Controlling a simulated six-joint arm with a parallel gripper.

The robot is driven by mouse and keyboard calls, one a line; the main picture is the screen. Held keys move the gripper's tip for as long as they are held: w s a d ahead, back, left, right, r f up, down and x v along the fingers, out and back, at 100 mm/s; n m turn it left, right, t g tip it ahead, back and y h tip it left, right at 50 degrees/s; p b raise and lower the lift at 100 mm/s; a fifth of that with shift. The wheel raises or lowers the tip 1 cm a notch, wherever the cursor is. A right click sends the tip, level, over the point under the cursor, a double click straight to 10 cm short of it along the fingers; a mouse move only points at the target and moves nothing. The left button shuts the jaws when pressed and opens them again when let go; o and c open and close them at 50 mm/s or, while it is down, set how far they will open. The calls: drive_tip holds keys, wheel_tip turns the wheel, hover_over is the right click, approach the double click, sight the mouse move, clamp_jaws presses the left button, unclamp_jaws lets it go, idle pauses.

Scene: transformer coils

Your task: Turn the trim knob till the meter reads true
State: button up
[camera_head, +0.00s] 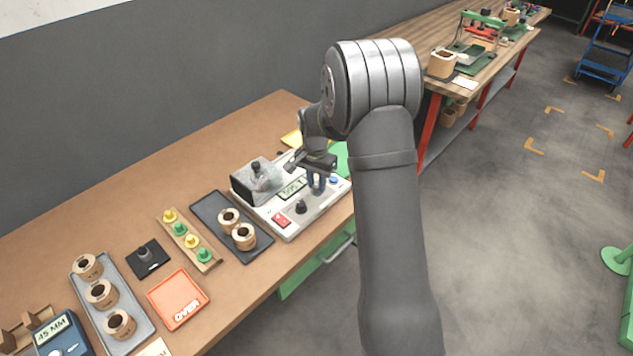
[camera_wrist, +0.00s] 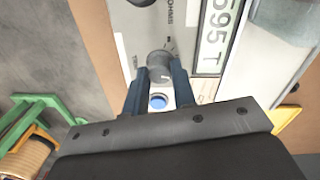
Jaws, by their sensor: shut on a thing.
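The meter box (camera_head: 278,228) is a pale bench unit with a lit display (camera_head: 291,189). In the wrist view the display (camera_wrist: 213,38) is cut off at the top, and the part that shows appears to read 595 T. The trim knob (camera_wrist: 160,66) is a grey round knob on the panel beside the display. My gripper (camera_wrist: 160,76) is shut on the knob, with one dark blue finger on each side of it. In the head view my gripper (camera_head: 316,187) points down onto the panel and hides the knob.
On the panel are a blue button (camera_head: 333,180), a black knob (camera_head: 301,207) and a red switch (camera_head: 281,219). Left of the box, a dark tray (camera_head: 208,204) holds two coils. An orange OVER tray (camera_head: 178,299) lies further left.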

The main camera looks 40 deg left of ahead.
sight(315, 184)
drive_tip(key=shift+m, duration=1.2)
drive_tip(key=o, duration=1)
wheel_tip(315, 184, up, 17)
drive_tip(key=shift+a+r, duration=0.2)
drive_tip(key=shift+a, duration=0.1)
drive_tip(key=f, duration=1.7)
drive_tip(key=shift+d+f, duration=0.2)
drive_tip(key=shift+d, duration=0.1)
